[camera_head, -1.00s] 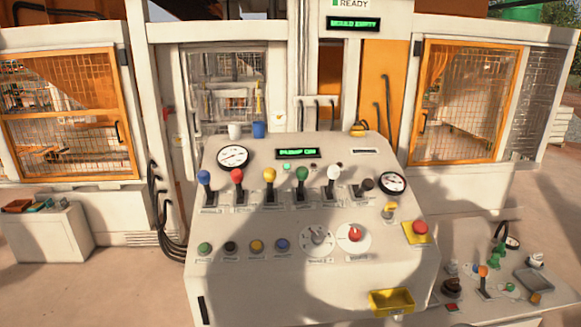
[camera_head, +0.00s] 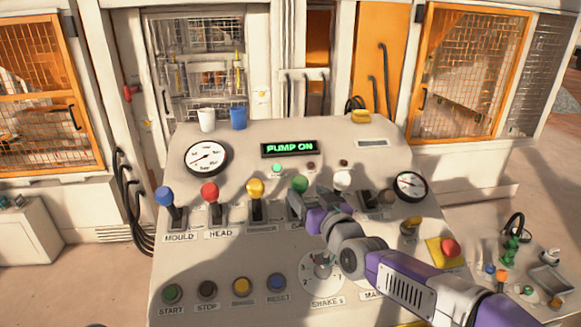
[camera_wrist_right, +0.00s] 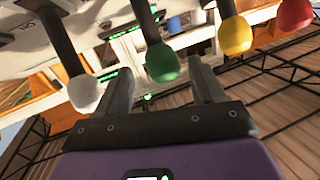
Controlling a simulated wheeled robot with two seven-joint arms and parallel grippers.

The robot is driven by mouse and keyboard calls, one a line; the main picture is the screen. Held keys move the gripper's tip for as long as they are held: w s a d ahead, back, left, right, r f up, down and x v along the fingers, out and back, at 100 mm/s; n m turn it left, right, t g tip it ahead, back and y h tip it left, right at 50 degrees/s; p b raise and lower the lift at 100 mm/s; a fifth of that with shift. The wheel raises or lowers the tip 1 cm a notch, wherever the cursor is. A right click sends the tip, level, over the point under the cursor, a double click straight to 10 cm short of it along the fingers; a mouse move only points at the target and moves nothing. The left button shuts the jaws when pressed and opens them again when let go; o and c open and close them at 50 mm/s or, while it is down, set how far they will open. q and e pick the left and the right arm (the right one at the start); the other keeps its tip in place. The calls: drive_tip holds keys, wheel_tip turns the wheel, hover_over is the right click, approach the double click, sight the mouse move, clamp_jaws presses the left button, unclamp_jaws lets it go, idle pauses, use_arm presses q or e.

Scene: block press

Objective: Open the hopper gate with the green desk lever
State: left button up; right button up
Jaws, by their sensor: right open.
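The green desk lever stands on the sloped console, its round green knob (camera_head: 299,184) on a dark stem between the yellow and white levers. My right gripper (camera_head: 313,196) is open at this lever, partly covering its stem and label. In the right wrist view the green knob (camera_wrist_right: 162,63) shows between the two spread fingers of my right gripper (camera_wrist_right: 157,70). I cannot tell whether either finger touches it. My left gripper is not in view. I cannot make out the hopper gate.
The yellow lever (camera_head: 255,188) and white lever (camera_head: 342,180) stand close on either side. Red (camera_head: 210,192) and blue (camera_head: 164,196) levers are further left. The display (camera_head: 290,149) reads PUMP ON. Buttons (camera_head: 242,287) and a dial (camera_head: 321,272) lie in front.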

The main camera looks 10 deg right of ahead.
sight(296, 180)
drive_tip(key=shift+w+r, duration=0.2)
drive_tip(key=shift+r, duration=0.05)
drive_tip(key=shift+w+a+r, duration=0.1)
drive_tip(key=shift+a+r, duration=0.05)
drive_tip(key=shift+a, duration=0.05)
drive_tip(key=shift+p+x, duration=0.95)
drive_tip(key=shift+x, duration=2.05)
